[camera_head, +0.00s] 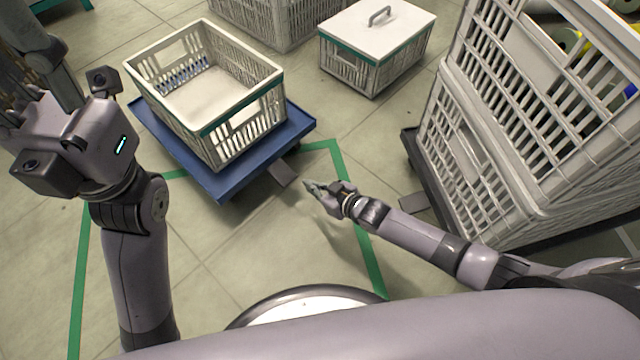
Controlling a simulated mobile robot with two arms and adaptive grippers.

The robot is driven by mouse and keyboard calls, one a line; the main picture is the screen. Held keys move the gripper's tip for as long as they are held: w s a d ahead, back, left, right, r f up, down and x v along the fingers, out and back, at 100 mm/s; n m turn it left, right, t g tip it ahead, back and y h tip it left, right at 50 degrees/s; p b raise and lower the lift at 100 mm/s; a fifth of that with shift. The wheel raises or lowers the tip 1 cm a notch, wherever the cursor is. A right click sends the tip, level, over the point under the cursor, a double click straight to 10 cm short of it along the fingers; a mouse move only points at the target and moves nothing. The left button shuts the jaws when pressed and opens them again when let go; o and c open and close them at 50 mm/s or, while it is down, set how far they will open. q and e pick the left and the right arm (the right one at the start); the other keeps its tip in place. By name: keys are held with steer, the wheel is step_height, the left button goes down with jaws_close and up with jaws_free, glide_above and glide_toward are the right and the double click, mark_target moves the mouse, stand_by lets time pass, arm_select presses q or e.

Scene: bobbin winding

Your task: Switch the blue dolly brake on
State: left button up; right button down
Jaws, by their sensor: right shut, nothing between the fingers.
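The blue dolly (224,184) stands on the floor left of centre, with an open white crate (196,132) with a green band on top. A grey pedal-like plate (283,173) sticks out from the dolly's near right side, low by the floor; it looks like the brake, but I cannot tell its setting. My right gripper (309,185) is shut and empty, its tips just right of and slightly below the plate; I cannot tell whether they touch. My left gripper (36,66) is raised at the upper left, away from the dolly, its fingers partly cut off by the frame edge.
A lidded white crate (377,75) with a handle stands at the back. Tall stacked white crates (480,165) stand on a dark dolly (409,143) at the right, close to my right arm. Green tape (362,235) marks the floor. The floor in front of the blue dolly is clear.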

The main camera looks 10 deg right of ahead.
steer(key=shift+s+d+p, duration=0.3)
steer(key=shift+s+d, duration=0.4)
steer(key=shift+s, duration=0.35)
